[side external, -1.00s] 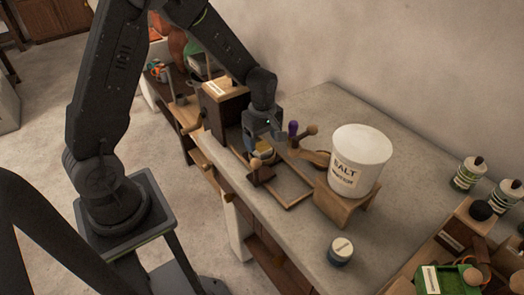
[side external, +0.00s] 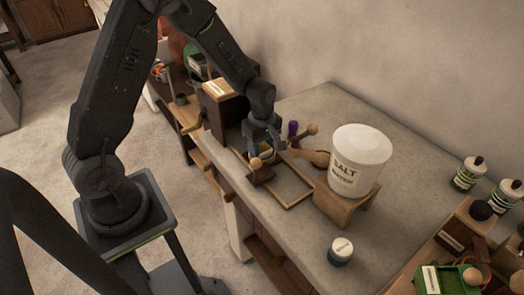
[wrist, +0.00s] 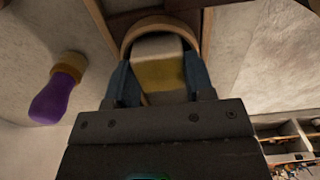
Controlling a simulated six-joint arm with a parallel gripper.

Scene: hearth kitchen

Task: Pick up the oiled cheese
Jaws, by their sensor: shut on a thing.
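The oiled cheese, a pale block with a yellow-brown face, shows in the wrist view (wrist: 160,68) between the two blue fingers of my gripper (wrist: 158,85). A round wooden rim curves around its far side. In the side view my gripper (side external: 265,147) points down over the wooden frame on the counter, and the cheese is a small yellowish patch (side external: 267,152) between its fingers, mostly hidden. My gripper is shut on the cheese. I cannot tell whether the cheese is clear of what it rests on.
A white salt bucket (side external: 361,160) stands on a small wooden stand (side external: 338,207) to the right. A purple-handled item (side external: 293,129) and wooden knobs stand close to my gripper. A wooden box (side external: 222,105) is behind left. A small jar (side external: 340,251) sits near the front edge.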

